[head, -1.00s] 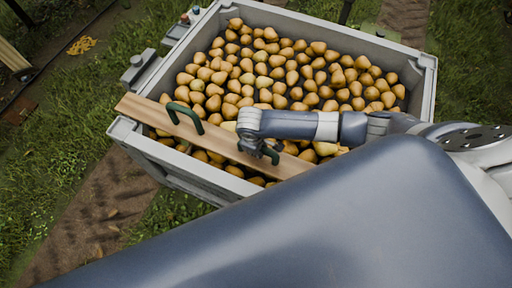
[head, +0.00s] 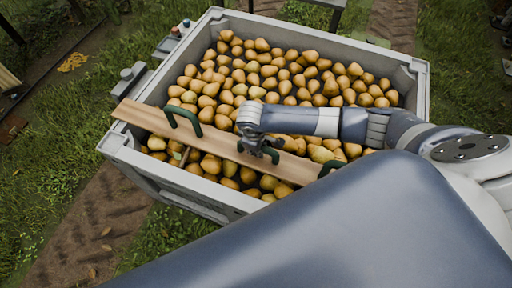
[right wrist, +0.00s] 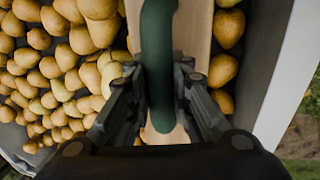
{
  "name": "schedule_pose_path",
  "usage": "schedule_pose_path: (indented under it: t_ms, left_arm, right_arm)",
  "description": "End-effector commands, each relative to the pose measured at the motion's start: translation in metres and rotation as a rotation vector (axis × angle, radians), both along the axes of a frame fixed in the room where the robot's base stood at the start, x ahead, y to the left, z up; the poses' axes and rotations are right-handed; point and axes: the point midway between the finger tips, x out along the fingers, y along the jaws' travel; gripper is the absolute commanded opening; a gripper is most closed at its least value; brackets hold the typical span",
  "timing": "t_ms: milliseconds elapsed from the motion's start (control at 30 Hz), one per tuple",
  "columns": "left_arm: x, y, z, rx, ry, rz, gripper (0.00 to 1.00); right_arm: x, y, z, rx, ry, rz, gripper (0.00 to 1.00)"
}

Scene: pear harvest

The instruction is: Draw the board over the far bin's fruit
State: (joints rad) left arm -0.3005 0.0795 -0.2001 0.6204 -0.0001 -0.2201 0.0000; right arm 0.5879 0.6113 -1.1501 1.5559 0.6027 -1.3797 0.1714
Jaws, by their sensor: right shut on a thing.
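A long wooden board (head: 218,146) lies across the near part of a grey bin (head: 420,95) filled with pears (head: 285,75). Its left end rests over the bin's left rim. My left gripper is not in view.
Pears lie on both sides of the board, including a strip along the near rim (head: 185,185). Small fittings (head: 135,80) stick out from the bin's left side. Grass and a dirt track (head: 85,235) surround the bin.

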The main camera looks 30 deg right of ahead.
Motion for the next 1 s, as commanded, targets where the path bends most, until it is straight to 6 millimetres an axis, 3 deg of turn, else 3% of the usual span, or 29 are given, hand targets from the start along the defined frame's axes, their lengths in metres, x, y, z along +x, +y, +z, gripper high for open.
schedule_pose_path:
  t_ms: [533, 1000]
  left_arm:
    - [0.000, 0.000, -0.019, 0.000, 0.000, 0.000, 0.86]
    - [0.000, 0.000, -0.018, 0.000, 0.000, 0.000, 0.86]
  right_arm:
    - [0.020, -0.019, 0.002, 0.001, -0.008, -0.002, 0.00]
    - [0.034, -0.036, 0.002, -0.001, -0.007, -0.002, 0.00]
